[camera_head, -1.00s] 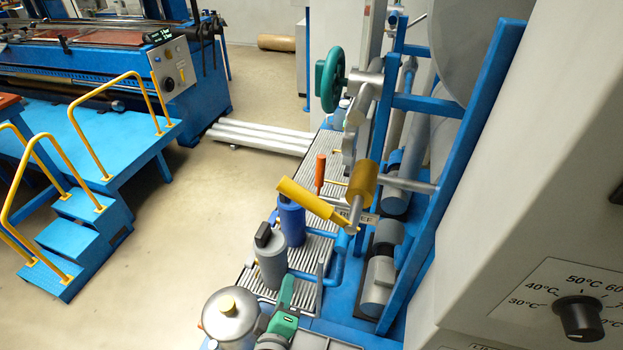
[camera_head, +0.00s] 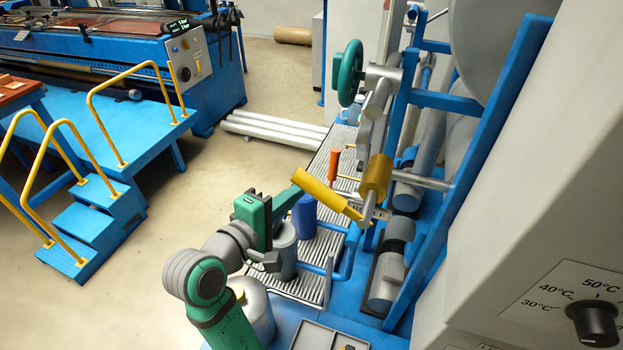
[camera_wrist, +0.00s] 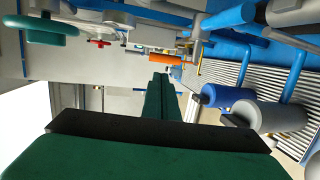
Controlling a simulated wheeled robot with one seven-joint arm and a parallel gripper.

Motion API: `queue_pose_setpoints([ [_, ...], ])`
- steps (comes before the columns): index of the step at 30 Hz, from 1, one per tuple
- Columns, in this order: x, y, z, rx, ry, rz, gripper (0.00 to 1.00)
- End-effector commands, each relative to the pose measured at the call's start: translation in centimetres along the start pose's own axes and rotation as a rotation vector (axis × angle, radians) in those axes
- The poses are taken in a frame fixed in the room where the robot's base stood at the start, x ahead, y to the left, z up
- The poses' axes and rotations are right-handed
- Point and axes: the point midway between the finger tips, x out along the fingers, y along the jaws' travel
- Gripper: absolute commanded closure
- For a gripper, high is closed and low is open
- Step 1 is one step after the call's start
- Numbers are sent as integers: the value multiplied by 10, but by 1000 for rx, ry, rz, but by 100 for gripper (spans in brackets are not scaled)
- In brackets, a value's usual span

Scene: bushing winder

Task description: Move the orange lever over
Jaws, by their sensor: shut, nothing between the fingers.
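The orange lever (camera_head: 334,165) stands upright above the ribbed grey platform, beyond the yellow handle. In the wrist view the orange lever (camera_wrist: 167,60) shows just past my fingertips, lying sideways in the picture. My green gripper (camera_head: 296,187) points up and right toward the lever, its tips by the near end of the yellow handle in the picture. My gripper (camera_wrist: 161,77) is shut and empty in the wrist view. The fingers appear apart from the lever; the exact gap cannot be told. The lever's base is partly hidden.
The thick yellow handle (camera_head: 327,195) on a grey shaft juts out close to my fingers. A blue cylinder (camera_head: 304,215) and a grey cylinder (camera_head: 283,245) stand below. A green handwheel (camera_head: 350,73) is farther back. Blue frame bars (camera_head: 450,103) bound the right. Open floor lies left.

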Motion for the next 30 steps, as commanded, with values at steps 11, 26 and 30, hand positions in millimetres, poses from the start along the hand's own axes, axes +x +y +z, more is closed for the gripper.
queue_pose_setpoints([
  [11,63,0,2,1,-4,-1,100],
  [26,131,0,1,2,-1,0,100],
  [30,135,0,0,2,1,0,100],
])
